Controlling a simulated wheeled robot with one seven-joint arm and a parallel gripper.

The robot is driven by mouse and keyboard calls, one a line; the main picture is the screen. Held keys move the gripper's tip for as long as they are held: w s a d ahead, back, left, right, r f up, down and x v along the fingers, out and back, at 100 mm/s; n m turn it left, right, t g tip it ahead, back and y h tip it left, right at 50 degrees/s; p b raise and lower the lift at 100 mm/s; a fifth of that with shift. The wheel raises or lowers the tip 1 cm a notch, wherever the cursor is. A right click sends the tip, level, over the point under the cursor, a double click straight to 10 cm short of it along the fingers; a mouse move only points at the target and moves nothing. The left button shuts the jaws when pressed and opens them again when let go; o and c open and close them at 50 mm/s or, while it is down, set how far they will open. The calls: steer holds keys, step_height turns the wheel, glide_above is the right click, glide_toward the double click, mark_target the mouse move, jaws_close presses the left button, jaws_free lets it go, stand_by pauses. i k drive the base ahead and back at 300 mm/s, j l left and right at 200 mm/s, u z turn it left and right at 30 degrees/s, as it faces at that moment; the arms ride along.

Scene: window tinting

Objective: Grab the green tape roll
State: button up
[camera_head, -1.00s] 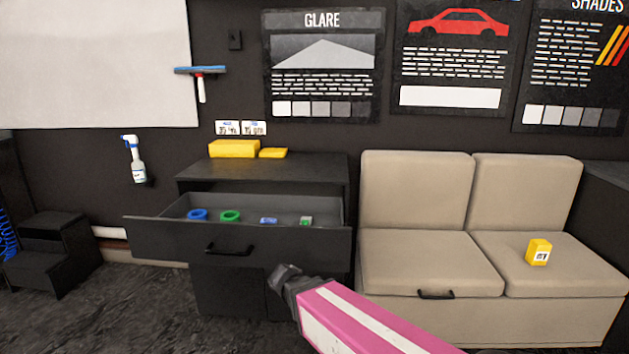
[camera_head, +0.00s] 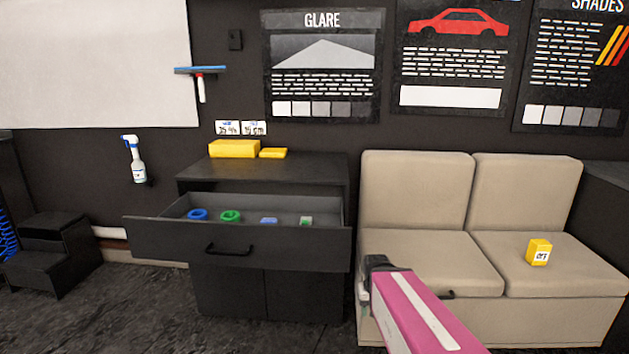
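The green tape roll (camera_head: 230,216) lies in the open top drawer (camera_head: 290,240) of the dark cabinet, just right of a blue roll (camera_head: 197,215). My gripper (camera_head: 366,298) is at the end of my pink arm, right of the drawer front and in front of the sofa. It is apart from the tape roll and lower in the picture. Its fingers are small and dark, and I cannot tell whether they are open or shut.
A blue item (camera_head: 269,221) and a small green-and-white item (camera_head: 306,221) lie further right in the drawer. Yellow blocks (camera_head: 234,148) sit on the cabinet top (camera_head: 310,170). A beige sofa (camera_head: 425,255) with a yellow box (camera_head: 539,252) stands right. Black steps (camera_head: 50,255) stand left.

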mark_target(233, 215)
steer(key=u, duration=1.3)
